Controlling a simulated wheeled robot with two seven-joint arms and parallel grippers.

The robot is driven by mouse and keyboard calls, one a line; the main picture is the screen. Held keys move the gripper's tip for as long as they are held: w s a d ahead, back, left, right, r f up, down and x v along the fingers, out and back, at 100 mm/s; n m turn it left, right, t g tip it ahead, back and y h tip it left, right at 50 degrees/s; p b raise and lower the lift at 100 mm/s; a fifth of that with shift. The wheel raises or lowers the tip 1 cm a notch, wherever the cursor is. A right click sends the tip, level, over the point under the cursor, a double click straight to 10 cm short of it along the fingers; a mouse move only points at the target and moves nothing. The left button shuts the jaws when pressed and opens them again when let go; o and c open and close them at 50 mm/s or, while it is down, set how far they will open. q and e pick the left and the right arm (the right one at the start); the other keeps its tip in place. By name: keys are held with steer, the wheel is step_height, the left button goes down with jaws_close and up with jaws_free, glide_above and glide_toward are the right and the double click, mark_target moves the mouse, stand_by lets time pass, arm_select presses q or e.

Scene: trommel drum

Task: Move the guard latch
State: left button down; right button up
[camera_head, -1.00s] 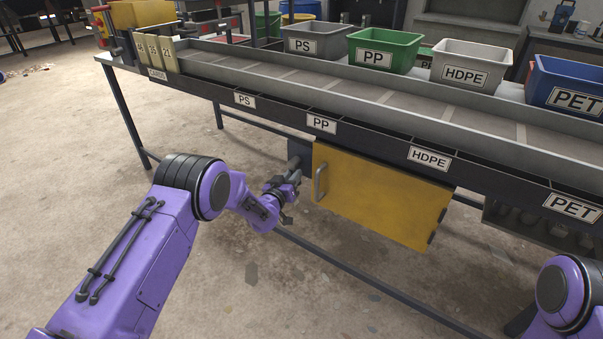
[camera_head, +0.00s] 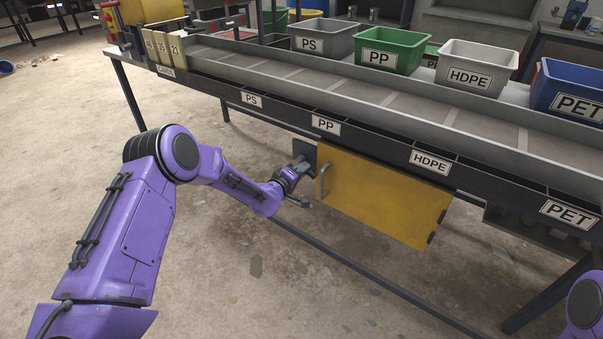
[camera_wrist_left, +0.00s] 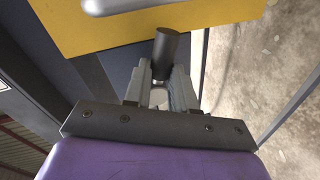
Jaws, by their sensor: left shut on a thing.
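The guard latch is beside the left edge of the yellow guard panel (camera_head: 380,198), under the sorting bench. Its dark plate (camera_head: 302,150) shows in the head view, with the handle mostly hidden by my gripper. In the left wrist view the latch handle (camera_wrist_left: 165,50) is a dark round bar between the fingers. My left gripper (camera_head: 300,172) is shut on this handle; its fingers also show in the left wrist view (camera_wrist_left: 161,82). The panel hangs flat under the bench front, with a grey pull handle (camera_head: 323,180) close to my gripper. My right gripper is out of view.
The bench front rail (camera_head: 380,146) runs just above the latch. A low bar (camera_head: 350,272) crosses below the panel. Labelled bins, such as the green PP bin (camera_head: 390,48), stand on the bench. The floor left of my arm is clear.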

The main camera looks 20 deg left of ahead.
arm_select(q)
steer(key=shift+r+n+h+b, duration=0.15)
steer(key=shift+r+n+h, duration=0.1)
steer(key=shift+n, duration=0.5)
steer(key=shift+r+n+h+b, duration=0.15)
steer(key=shift+r+n+h, duration=0.1)
steer(key=shift+n, duration=0.5)
steer(key=c, duration=0.9)
jaws_free()
steer(key=p+v, duration=0.1)
steer(key=v, duration=0.9)
steer(key=shift+s+r, duration=0.15)
steer(key=shift+s, duration=0.1)
